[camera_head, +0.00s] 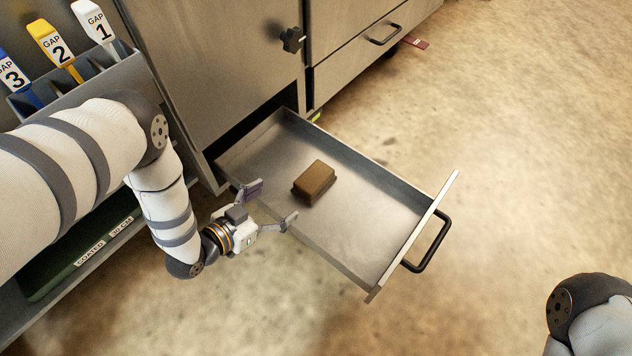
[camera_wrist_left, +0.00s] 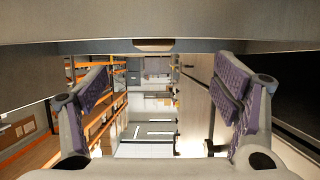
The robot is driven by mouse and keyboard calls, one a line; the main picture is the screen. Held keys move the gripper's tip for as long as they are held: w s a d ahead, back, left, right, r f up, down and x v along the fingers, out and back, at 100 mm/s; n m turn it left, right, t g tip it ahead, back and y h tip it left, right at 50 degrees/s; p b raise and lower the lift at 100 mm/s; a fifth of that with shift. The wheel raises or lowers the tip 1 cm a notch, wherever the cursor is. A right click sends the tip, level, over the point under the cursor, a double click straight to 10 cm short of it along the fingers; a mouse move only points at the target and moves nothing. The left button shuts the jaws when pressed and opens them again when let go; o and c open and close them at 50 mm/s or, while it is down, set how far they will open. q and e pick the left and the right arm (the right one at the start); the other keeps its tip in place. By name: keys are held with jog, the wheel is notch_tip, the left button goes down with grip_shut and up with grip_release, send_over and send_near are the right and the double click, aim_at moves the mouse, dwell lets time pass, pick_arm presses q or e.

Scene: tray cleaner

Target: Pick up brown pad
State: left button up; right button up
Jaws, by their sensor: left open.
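The brown pad (camera_head: 314,181) is a small block lying in the open metal drawer (camera_head: 360,226), toward its left end. My left gripper (camera_head: 271,205) is open and empty at the drawer's near left side, just left of the pad and apart from it. In the left wrist view, its two purple-padded fingers (camera_wrist_left: 166,100) are spread wide, and a brown patch that looks like the pad (camera_wrist_left: 153,45) shows at the top centre between them. My right gripper is out of view; only part of my right arm shows at the lower right of the head view.
The drawer has low walls and a front panel with a black handle (camera_head: 430,242). The steel cabinet (camera_head: 225,60) stands behind it. A holder with numbered gap tools (camera_head: 56,50) is at upper left. The floor right of the drawer is clear.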

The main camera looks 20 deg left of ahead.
aim_at(302, 188)
pick_arm(q)
jog(key=b+x, duration=0.1)
jog(key=x, duration=0.2)
jog(key=b+x, duration=0.2)
jog(key=x, duration=0.2)
jog(key=b+x, duration=0.1)
jog(key=x, duration=0.3)
jog(key=shift+s+d+f+b, duration=0.25)
jog(key=shift+d+f+b, duration=0.05)
jog(key=shift+d+b, duration=0.15)
jog(key=shift+w+d, duration=0.1)
jog(key=shift+w, duration=0.15)
jog(key=shift+r, duration=0.15)
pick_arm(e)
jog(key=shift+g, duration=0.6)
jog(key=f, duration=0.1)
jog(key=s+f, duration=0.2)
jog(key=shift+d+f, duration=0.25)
pick_arm(q)
jog(key=c, duration=1.4)
